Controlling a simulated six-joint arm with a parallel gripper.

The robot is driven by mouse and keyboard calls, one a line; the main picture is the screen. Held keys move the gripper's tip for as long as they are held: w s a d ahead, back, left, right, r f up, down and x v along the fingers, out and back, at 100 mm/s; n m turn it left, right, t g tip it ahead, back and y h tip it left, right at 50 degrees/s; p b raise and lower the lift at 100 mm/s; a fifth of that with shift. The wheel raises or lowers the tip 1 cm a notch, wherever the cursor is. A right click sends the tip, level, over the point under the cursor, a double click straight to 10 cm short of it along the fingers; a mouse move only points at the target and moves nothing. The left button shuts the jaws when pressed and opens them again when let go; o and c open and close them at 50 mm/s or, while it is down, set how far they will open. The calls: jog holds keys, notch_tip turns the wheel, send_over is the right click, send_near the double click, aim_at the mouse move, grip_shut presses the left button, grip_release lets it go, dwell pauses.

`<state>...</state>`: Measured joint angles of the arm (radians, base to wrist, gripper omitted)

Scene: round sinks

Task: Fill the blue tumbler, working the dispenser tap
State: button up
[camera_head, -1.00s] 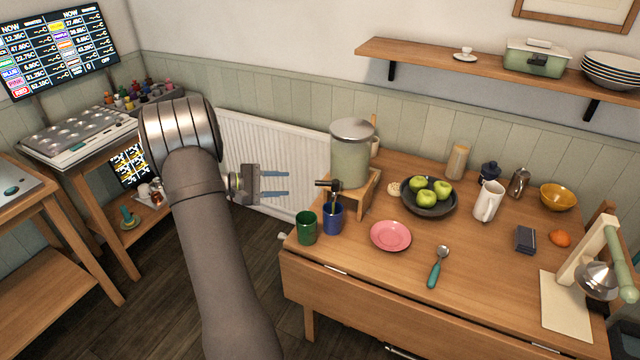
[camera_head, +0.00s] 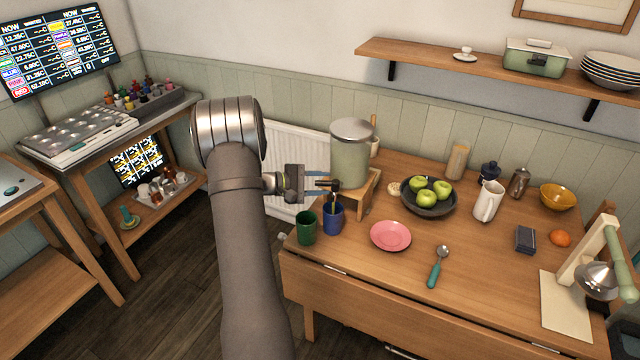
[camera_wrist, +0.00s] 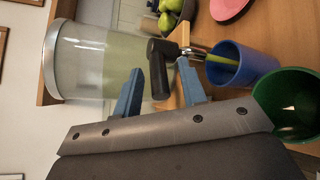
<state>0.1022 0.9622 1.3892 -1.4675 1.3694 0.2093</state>
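The dispenser (camera_head: 350,155) is a clear jar of pale green liquid with a metal lid, on a wooden stand. Its black tap handle (camera_wrist: 157,66) lies between the blue fingers of my gripper (camera_head: 323,187). The fingers are apart, with a gap to the handle visible in the wrist view. The blue tumbler (camera_head: 333,220) stands upright under the spout; it also shows in the wrist view (camera_wrist: 246,66). A thin yellow-green stream (camera_wrist: 220,60) runs from the spout into the tumbler. The liquid level inside is hidden.
A green tumbler (camera_head: 306,229) stands just left of the blue one, near the table edge. A pink plate (camera_head: 390,236) and a black bowl (camera_head: 429,203) of green apples are to the right. A radiator (camera_head: 290,150) is behind my gripper.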

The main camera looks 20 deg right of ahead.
grip_shut()
jog(key=shift+w+d+m+g+y, duration=0.2)
jog(key=shift+w+m+g+y, duration=0.1)
jog(key=shift+m+g, duration=0.65)
jog(key=shift+w+d+m+g+y, duration=0.15)
jog(key=shift+w+m+g+y, duration=0.15)
jog(key=shift+m+g, duration=0.65)
jog(key=shift+w+d+m+g+y, duration=0.25)
jog(key=shift+m+g, duration=0.35)
jog(key=shift+g, duration=0.7)
grip_release()
jog(key=shift+a, duration=0.15)
jog(key=v, duration=1.7)
jog(key=shift+a+r, duration=0.1)
